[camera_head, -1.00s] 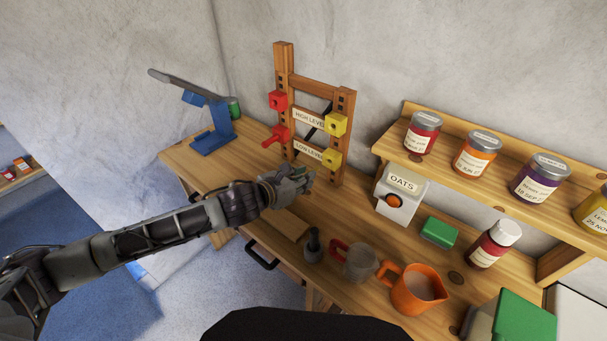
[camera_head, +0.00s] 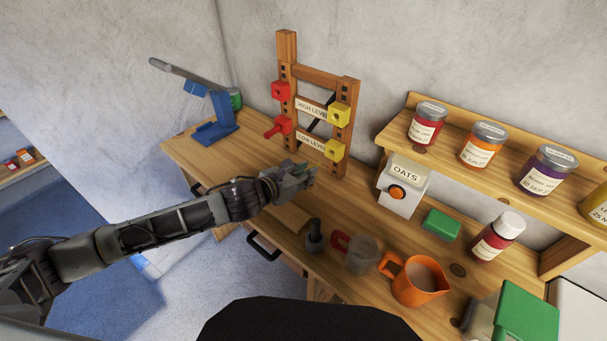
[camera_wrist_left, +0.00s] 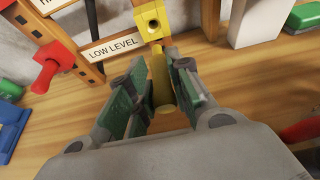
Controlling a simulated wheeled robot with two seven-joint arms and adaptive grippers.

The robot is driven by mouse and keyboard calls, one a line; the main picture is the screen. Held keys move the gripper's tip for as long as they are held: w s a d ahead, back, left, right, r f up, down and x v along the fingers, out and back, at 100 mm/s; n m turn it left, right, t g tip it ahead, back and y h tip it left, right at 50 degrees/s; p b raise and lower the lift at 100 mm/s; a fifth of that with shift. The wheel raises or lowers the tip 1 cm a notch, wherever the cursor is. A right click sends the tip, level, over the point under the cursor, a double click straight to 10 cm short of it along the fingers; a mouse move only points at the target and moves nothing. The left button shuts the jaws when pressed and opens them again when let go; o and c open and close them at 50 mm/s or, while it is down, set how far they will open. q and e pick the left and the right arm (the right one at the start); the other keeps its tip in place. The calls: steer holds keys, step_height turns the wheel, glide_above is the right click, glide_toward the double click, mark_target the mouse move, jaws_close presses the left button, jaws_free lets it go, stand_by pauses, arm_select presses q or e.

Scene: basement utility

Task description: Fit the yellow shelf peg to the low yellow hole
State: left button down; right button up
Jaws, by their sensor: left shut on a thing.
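My left gripper (camera_head: 306,176) is low in front of the wooden rack (camera_head: 342,165). In the left wrist view its green-padded fingers (camera_wrist_left: 163,82) are shut on a yellow peg (camera_wrist_left: 160,72). The peg points toward the low yellow block with a dark hole (camera_wrist_left: 152,20), beside the LOW LEVEL label (camera_wrist_left: 112,47). The peg's far end appears close to the block's lower edge; I cannot tell whether they touch. The low yellow block (camera_head: 334,150) sits below a high yellow block (camera_head: 340,114) on the right post. My right gripper is not in view.
Red blocks (camera_head: 281,91) are on the left post, the lower one with a red peg (camera_head: 271,132). The oats box (camera_head: 399,203), green box (camera_head: 441,225), grey mug (camera_head: 362,254) and orange jug (camera_head: 418,280) stand to the right.

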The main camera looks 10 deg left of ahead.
mark_target(313, 166)
arm_select(q)
steer(key=shift+w+d+r+p, duration=0.1)
steer(key=shift+w+d+p, duration=0.4)
steer(key=shift+w, duration=0.3)
steer(key=shift+w+d+p, duration=0.45)
steer(key=shift+w+d, duration=0.2)
steer(key=shift+w, duration=0.35)
steer(key=shift+w+d, duration=0.1)
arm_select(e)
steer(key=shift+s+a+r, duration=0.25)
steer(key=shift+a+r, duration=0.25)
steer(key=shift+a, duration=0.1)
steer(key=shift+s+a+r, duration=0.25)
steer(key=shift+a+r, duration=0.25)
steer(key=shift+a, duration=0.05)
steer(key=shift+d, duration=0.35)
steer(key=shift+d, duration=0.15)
arm_select(q)
steer(key=shift+p, duration=0.45)
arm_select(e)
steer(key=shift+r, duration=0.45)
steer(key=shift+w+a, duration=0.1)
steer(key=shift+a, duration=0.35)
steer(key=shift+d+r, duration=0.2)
arm_select(q)
steer(key=shift+p, duration=0.5)
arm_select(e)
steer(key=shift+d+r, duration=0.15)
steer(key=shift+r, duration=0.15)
